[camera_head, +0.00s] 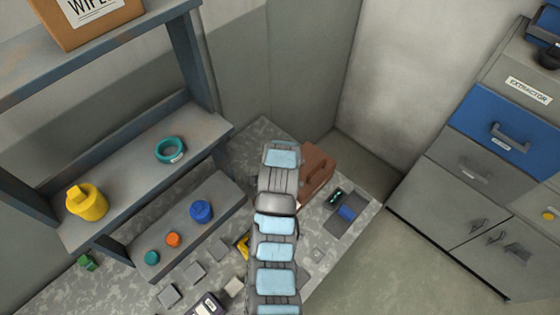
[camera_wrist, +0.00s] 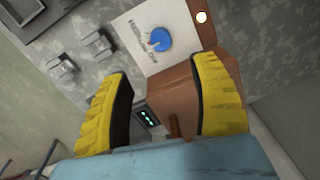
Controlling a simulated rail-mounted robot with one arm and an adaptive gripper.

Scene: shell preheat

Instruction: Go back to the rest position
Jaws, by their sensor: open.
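My gripper (camera_wrist: 165,78) shows in the wrist view as two yellow ribbed fingers, spread wide apart with nothing held between them. Beyond them is a brown box (camera_wrist: 185,105) with a pale panel (camera_wrist: 150,25) that carries a blue knob and dark lettering. A small white round spot shows near the panel's right edge. In the head view my arm rises through the middle, and the brown box (camera_head: 317,168) stands just right of its upper end. My gripper cannot be made out there.
A small device with green lights (camera_head: 337,196) lies right of my arm. Left are shelves with a yellow container (camera_head: 87,203), a teal ring (camera_head: 171,149), and blue (camera_head: 201,211), orange (camera_head: 173,240) and teal (camera_head: 152,257) pieces. Drawers (camera_head: 480,155) stand right.

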